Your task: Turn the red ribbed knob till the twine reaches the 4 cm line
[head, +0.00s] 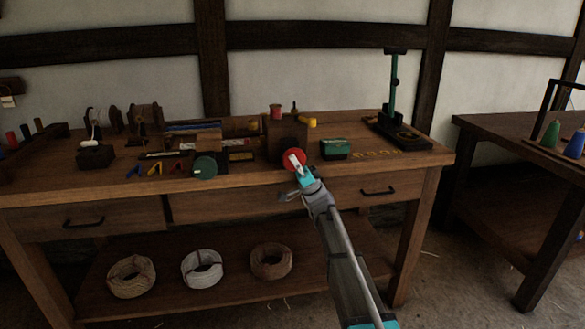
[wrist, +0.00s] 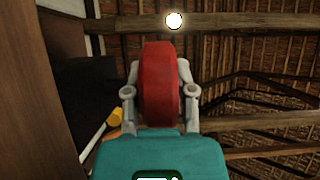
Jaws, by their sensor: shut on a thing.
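The red knob (head: 292,160) is on the front of a dark wooden block (head: 286,135) on the workbench. My gripper (head: 296,162) reaches it from the front and is shut on it. In the wrist view my gripper (wrist: 160,85) has one finger on each side of the red knob (wrist: 159,80), touching its sides. Ribs on the knob cannot be made out. The twine and the 4 cm line cannot be made out in either view.
A red spool (head: 276,112) and a yellow piece (head: 312,123) are at the block's top. A green box (head: 335,149) stands close on the right, and a green round thing (head: 204,167) on the left. Rope coils (head: 202,268) lie on the lower shelf.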

